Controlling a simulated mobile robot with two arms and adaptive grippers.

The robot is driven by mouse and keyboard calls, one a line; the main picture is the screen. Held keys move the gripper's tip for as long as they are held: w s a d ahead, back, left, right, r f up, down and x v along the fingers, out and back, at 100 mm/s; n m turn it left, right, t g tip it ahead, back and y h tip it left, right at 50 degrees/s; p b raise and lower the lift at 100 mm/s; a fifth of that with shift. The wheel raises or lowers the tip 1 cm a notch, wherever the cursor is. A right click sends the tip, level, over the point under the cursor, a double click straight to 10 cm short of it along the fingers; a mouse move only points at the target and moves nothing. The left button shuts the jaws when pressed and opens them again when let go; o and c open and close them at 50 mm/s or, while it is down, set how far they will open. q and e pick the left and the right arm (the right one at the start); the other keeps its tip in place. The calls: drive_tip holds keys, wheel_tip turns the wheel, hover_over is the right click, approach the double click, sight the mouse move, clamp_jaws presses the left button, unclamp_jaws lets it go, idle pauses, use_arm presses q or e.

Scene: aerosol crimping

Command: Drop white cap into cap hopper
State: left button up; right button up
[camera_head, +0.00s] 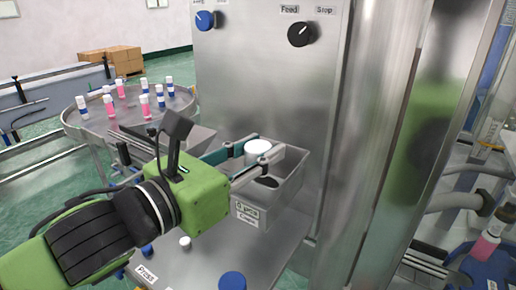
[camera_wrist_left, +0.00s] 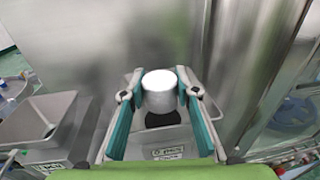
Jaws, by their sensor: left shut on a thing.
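A white cap (camera_head: 258,150) is held between the fingers of my left gripper (camera_head: 250,158) in the head view. The gripper is shut on it, with one teal finger on each side. In the left wrist view the white cap (camera_wrist_left: 159,92) sits upright between the two fingertips. The cap hopper (camera_head: 285,185) is an open grey metal bin with a label on its front. The cap is above the bin's opening, and a dark patch shows inside the bin below it. My right gripper is not in view.
A steel machine panel with a black Feed/Stop knob (camera_head: 301,34) and a blue knob (camera_head: 205,20) rises behind the hopper. A second grey bin (camera_wrist_left: 45,125) stands to the left in the wrist view. A round table (camera_head: 130,125) holds several pink and blue bottles.

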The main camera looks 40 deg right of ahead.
use_arm(q)
drive_tip(key=o, duration=0.7)
drive_tip(key=shift+o, duration=0.2)
idle(0.4)
drive_tip(key=s+a+r+p, duration=0.3)
drive_tip(key=a+r, duration=0.1)
drive_tip(key=a, duration=0.4)
drive_tip(key=shift+s+a+p, duration=0.25)
drive_tip(key=shift+p, duration=0.05)
idle(0.5)
idle(0.4)
